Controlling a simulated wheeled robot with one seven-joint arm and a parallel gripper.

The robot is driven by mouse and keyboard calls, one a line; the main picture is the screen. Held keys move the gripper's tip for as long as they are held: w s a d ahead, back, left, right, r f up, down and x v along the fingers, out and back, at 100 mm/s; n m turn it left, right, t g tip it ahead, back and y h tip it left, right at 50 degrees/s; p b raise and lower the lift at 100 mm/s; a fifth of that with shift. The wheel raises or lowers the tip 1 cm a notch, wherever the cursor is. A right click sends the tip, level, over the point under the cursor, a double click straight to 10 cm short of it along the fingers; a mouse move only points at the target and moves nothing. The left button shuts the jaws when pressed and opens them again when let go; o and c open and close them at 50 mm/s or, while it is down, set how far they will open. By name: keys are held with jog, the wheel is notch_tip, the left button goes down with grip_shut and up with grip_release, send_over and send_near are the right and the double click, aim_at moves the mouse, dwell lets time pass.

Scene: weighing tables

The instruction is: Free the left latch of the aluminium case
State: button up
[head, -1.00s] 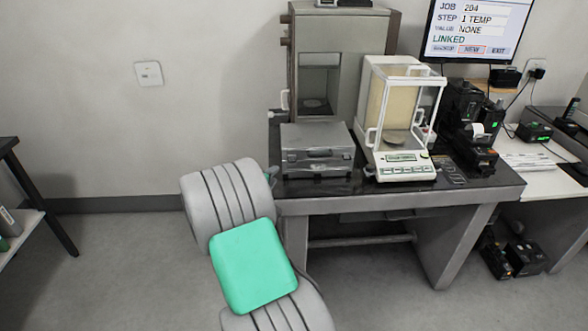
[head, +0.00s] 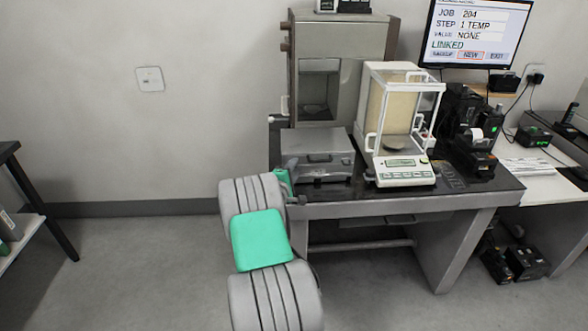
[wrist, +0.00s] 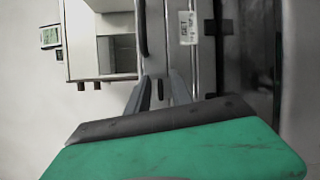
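The aluminium case (head: 325,154) sits shut on the dark weighing table, its handle on the front face. My gripper (head: 291,166) is at the case's front left corner and covers the left latch area in the head view.
A white glass-sided balance (head: 405,172) stands right of the case. A grey cabinet with an open recess (head: 345,50) stands behind it. The black table top (head: 465,185) has little free room. A monitor (head: 478,32) is at the back right. The floor left of the table is clear.

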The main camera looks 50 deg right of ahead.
grip_shut()
jog(key=shift+f, duration=0.1)
jog(key=f+b, duration=0.1)
jog(key=b, duration=0.3)
jog(key=shift+s+a+f+h+b, duration=0.1)
jog(key=shift+f+h+b, duration=0.2)
jog(key=shift+h, duration=0.1)
jog(key=h+b, duration=0.1)
jog(key=b, duration=0.4)
jog(key=f+m+h+b, duration=0.1)
jog(key=b, duration=0.3)
jog(key=shift+s+a+m+t+b, duration=0.2)
jog(key=shift+a+m+t+b, duration=0.05)
jog(key=shift+m+t+b, duration=0.1)
jog(key=h+b, duration=0.1)
jog(key=b, duration=0.2)
jog(key=shift+s+a, duration=0.1)
jog(key=shift+r+m+b, duration=0.25)
jog(key=shift+b, duration=0.15)
jog(key=shift+r, duration=0.15)
